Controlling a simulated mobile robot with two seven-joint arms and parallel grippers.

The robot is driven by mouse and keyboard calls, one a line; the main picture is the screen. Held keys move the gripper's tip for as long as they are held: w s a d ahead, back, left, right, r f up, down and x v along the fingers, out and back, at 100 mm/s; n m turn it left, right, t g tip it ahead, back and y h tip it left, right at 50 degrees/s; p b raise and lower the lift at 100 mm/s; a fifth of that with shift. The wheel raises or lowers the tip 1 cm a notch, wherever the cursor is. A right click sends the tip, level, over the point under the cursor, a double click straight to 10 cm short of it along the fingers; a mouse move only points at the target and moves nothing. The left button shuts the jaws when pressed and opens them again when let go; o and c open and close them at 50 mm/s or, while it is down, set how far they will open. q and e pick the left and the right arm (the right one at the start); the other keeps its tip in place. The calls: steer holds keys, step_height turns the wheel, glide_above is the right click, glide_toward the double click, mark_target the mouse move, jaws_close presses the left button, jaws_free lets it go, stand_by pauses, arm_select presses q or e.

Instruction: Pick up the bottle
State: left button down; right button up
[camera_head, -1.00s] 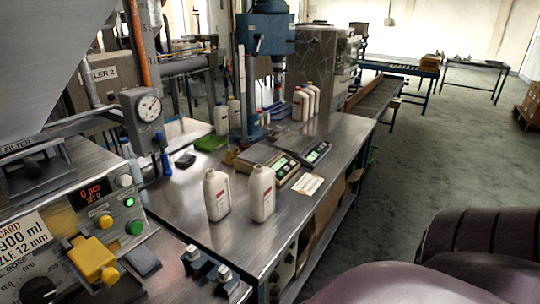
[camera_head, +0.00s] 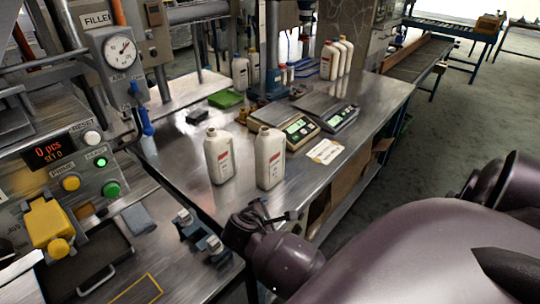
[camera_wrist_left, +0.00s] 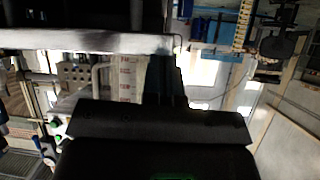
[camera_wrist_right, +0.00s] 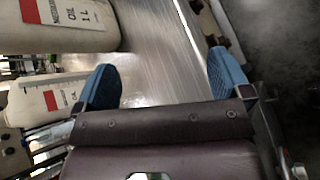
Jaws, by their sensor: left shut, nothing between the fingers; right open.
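Two white bottles with red-marked labels stand upright on the steel table (camera_head: 190,150): the left bottle (camera_head: 219,156) and the right bottle (camera_head: 269,158). My right gripper (camera_head: 272,212) is at the table's front edge, just in front of the right bottle and apart from it. In the right wrist view its blue fingertips (camera_wrist_right: 162,79) are wide apart with nothing between them. One bottle labelled OIL 1 L (camera_wrist_right: 75,22) and another bottle (camera_wrist_right: 45,98) show at left there, outside the fingers. My left gripper (camera_wrist_left: 165,80) is shut and empty in the left wrist view.
Two scales (camera_head: 285,125) and a white card (camera_head: 325,151) lie behind and right of the bottles. More white bottles (camera_head: 335,58) stand at the back. A control panel (camera_head: 70,165) with a yellow part (camera_head: 48,222) is at left. A green tray (camera_head: 226,99) lies farther back.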

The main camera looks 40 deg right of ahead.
mark_target(261, 152)
steer(key=w+d+r+n+h, duration=0.4)
steer(key=w+r+n+h, duration=0.3)
steer(key=w+r, duration=0.45)
steer(key=shift+g, duration=0.3)
steer(key=d, duration=0.1)
steer(key=w+d+f, duration=0.1)
steer(key=d, duration=0.1)
steer(key=w+d, duration=0.1)
steer(key=shift+d+f, duration=0.15)
steer(key=shift+d, duration=0.15)
steer(key=shift+w+d, duration=0.25)
steer(key=shift+d, duration=0.6)
steer(key=shift+w+d, duration=0.2)
steer(key=shift+d, duration=0.7)
steer(key=shift+w+d, duration=0.25)
steer(key=shift+d, duration=0.6)
steer(key=c, duration=1.2)
steer(key=shift+c, duration=0.2)
steer(key=shift+r, duration=0.25)
